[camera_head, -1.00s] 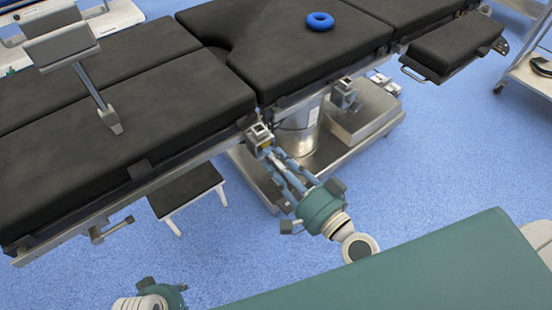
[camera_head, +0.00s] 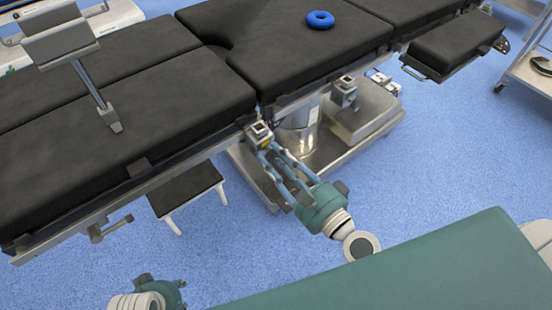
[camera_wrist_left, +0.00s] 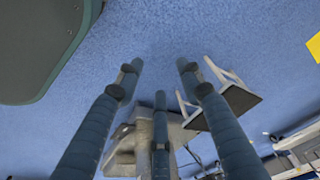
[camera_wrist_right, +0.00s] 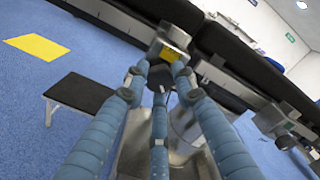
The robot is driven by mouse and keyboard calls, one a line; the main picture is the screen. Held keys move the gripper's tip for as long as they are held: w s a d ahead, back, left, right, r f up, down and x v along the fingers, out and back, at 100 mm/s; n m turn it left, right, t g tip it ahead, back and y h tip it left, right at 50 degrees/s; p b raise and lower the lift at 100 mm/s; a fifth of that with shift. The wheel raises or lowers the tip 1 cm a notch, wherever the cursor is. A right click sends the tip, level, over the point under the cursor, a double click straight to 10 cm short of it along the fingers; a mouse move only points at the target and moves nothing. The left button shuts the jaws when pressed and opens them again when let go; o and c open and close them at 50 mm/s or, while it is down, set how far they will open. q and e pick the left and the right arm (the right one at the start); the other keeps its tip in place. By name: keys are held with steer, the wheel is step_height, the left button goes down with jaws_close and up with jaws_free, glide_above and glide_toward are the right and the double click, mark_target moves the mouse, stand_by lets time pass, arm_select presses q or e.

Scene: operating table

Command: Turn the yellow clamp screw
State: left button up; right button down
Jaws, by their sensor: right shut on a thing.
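The clamp (camera_head: 260,132), a metal block with a yellow patch, sits on the side rail of the black operating table. In the right wrist view the clamp's yellow face (camera_wrist_right: 171,53) is just ahead of my fingertips. My right gripper (camera_head: 268,150) reaches up to it from below, its blue fingers closed around the screw end under the block. The dark screw knob (camera_wrist_right: 160,77) shows only partly between the fingers (camera_wrist_right: 160,80). My left gripper is mostly cut off at the bottom of the head view; in the left wrist view its fingers (camera_wrist_left: 160,80) are spread, open and empty.
The black table (camera_head: 150,100) spans the scene above my right arm. A small step stool (camera_head: 186,190) stands under it, left of the gripper. Another rail clamp (camera_head: 345,90) and the metal base (camera_head: 365,112) are to the right. Blue floor (camera_head: 425,140) is clear at right.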

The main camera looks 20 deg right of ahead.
steer(key=m, duration=0.3)
steer(key=shift+m, duration=0.4)
steer(key=m, duration=0.3)
steer(key=shift+m+b, duration=0.3)
steer(key=shift+b, duration=0.1)
steer(key=shift+m, duration=0.5)
steer(key=m, duration=0.3)
steer(key=shift+m, duration=0.6)
arm_select(q)
steer(key=v, duration=0.3)
steer(key=shift+w+a+r, duration=0.1)
steer(key=shift+w+r, duration=0.05)
steer(key=shift+r, duration=0.2)
steer(key=shift+f, duration=0.15)
arm_select(e)
steer(key=shift+m, duration=0.3)
